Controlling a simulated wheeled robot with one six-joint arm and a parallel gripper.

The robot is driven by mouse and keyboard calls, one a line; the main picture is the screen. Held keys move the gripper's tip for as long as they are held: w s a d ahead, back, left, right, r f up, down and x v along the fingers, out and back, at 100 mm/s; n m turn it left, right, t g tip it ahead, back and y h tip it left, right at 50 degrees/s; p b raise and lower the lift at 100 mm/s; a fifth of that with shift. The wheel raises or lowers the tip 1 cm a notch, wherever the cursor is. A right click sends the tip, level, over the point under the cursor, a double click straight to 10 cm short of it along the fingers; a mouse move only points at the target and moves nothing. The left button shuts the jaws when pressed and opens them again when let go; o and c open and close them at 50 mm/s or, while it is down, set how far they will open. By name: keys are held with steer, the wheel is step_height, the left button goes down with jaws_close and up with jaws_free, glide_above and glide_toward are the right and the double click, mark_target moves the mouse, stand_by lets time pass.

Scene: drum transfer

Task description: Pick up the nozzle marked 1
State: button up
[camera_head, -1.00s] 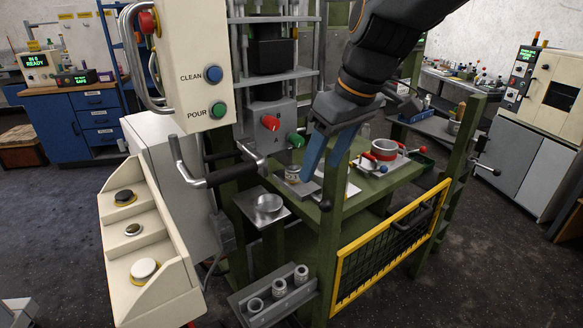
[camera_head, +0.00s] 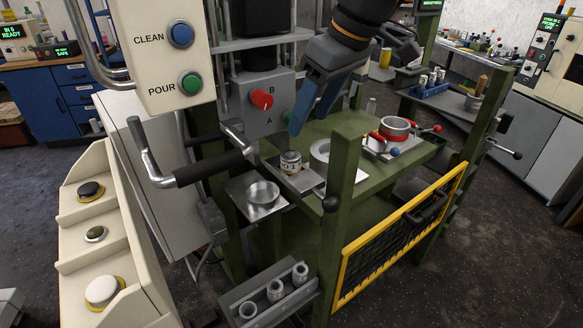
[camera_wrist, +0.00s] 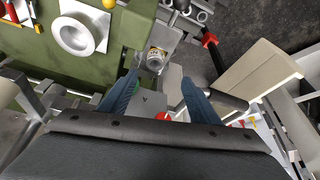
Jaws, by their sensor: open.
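A small silver cylinder with a pale band (camera_head: 290,163) stands upright on a metal plate at the left end of the green bench; a dark mark on the band looks like a 1, but is small. It also shows in the wrist view (camera_wrist: 155,58), just beyond my fingertips. Three grey nozzles stand in a rack (camera_head: 282,308) low at the front; the middle one is here (camera_head: 275,290), and I cannot read any marks on them. My gripper (camera_head: 306,122) is open and empty, its blue fingers pointing down above the banded cylinder without touching it.
A round metal dish (camera_head: 263,194) sits on a small shelf left of the cylinder. A black-gripped handle (camera_head: 215,167) juts out close by. A green post (camera_head: 345,170) and yellow-framed mesh gate (camera_head: 400,240) stand in front. A red-banded pot (camera_head: 395,128) is farther right on the bench.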

steer(key=b, duration=0.4)
glide_toward(292, 155)
steer(key=f, duration=0.1)
step_height(292, 155, down, 2)
steer(key=shift+w+f+p, duration=0.1)
steer(key=shift+f+p, duration=0.05)
steer(key=shift+p, duration=0.25)
steer(key=a+f+p, duration=0.1)
steer(key=w+a+f, duration=0.1)
steer(key=f, duration=0.1)
steer(key=shift+w+a+f+p, duration=0.15)
steer(key=shift+a+f+p, duration=0.05)
steer(key=shift+f+p, duration=0.15)
steer(key=shift+w+a+f, duration=0.15)
steer(key=shift+f, duration=0.4)
steer(key=shift+c, duration=0.5)
steer(key=c, duration=1.1)
